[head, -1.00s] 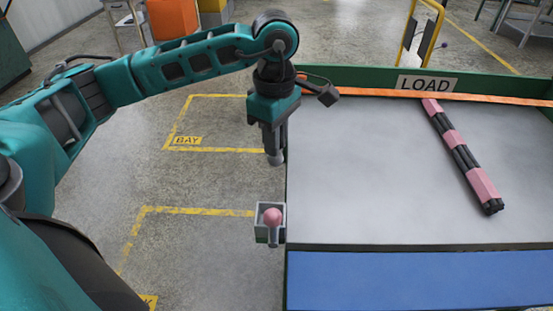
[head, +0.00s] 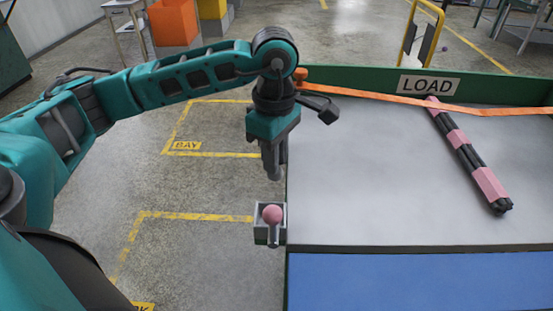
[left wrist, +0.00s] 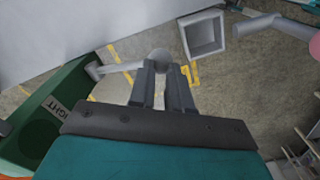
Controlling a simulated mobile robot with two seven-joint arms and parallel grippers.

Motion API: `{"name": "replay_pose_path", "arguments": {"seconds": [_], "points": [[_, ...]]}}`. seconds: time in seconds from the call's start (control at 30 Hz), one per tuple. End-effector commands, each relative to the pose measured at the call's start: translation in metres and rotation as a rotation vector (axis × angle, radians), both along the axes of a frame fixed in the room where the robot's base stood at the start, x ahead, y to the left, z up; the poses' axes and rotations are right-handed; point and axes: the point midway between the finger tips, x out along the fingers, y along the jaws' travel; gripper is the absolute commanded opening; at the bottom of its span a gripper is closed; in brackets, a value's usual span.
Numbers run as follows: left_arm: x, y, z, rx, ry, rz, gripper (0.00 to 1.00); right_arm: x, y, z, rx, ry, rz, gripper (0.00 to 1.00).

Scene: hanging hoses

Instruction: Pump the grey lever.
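My left gripper (head: 273,174) points down beside the left edge of the bench, behind the box with the pink knob. In the left wrist view its fingers (left wrist: 162,72) are close together around the round grey end of the grey lever (left wrist: 115,68), which comes out from the green side wall. In the head view the gripper mostly hides this lever. A second lever with a pink knob (head: 272,214) stands at a small grey box (head: 262,236), apart from the gripper; its knob also shows at the right edge of the left wrist view (left wrist: 315,46). My right gripper is not in view.
The grey bench top (head: 370,190) has a green back wall with a LOAD sign (head: 428,85). An orange strap (head: 390,100) runs across the back. A pink and black bundle (head: 468,155) lies at the right. Floor left of the bench is clear.

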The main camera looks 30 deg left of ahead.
Motion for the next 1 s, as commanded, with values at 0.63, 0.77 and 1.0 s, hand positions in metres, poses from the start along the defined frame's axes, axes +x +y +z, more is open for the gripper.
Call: {"name": "replay_pose_path", "arguments": {"seconds": [0.63,0.77,1.0], "points": [[-0.005,-0.004,-0.027,0.000,-0.002,0.000,0.15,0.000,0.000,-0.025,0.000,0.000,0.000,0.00],[-0.006,-0.005,-0.031,0.000,-0.002,0.001,0.15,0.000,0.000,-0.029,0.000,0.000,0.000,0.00],[-0.006,-0.005,-0.029,0.000,-0.002,0.001,0.15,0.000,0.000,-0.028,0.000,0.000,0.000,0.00]]}}
